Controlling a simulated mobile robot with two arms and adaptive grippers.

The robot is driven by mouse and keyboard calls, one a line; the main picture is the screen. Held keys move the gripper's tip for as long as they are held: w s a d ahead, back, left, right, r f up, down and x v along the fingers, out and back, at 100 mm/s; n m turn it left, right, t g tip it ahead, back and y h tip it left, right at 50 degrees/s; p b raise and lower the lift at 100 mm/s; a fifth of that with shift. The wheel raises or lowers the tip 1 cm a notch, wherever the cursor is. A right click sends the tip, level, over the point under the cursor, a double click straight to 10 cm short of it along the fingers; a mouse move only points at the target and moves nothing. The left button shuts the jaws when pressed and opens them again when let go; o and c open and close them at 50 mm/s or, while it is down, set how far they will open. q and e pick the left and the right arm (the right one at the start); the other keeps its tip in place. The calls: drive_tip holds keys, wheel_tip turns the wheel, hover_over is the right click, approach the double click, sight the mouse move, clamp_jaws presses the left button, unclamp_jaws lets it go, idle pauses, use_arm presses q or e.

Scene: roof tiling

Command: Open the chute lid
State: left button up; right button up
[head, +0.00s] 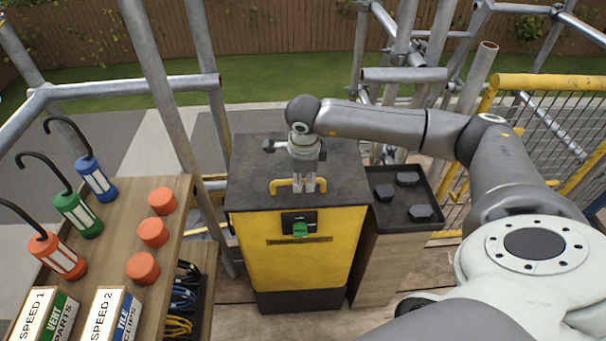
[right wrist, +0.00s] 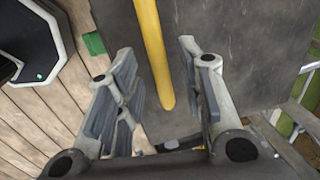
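The chute is a yellow box (head: 300,262) with a flat dark grey lid (head: 340,178), which lies shut on top. A yellow bar handle (head: 281,184) stands near the lid's front edge. My right gripper (head: 309,187) points down over the handle. In the right wrist view, the yellow handle (right wrist: 153,55) runs between the two spread fingers of my right gripper (right wrist: 157,65), with a gap on each side. A dark latch plate with a green tab (head: 300,230) sits on the chute's front, below the handle. My left gripper is out of view.
A wooden cabinet with a black tray (head: 432,220) of dark hexagonal pieces stands right of the chute. At left, a wooden table (head: 185,215) holds orange discs, hooked lamps and labelled boxes. Scaffold poles (head: 206,75) rise behind and left of the chute.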

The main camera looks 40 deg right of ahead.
drive_tip(key=shift+f, duration=0.15)
clamp_jaws()
idle(0.4)
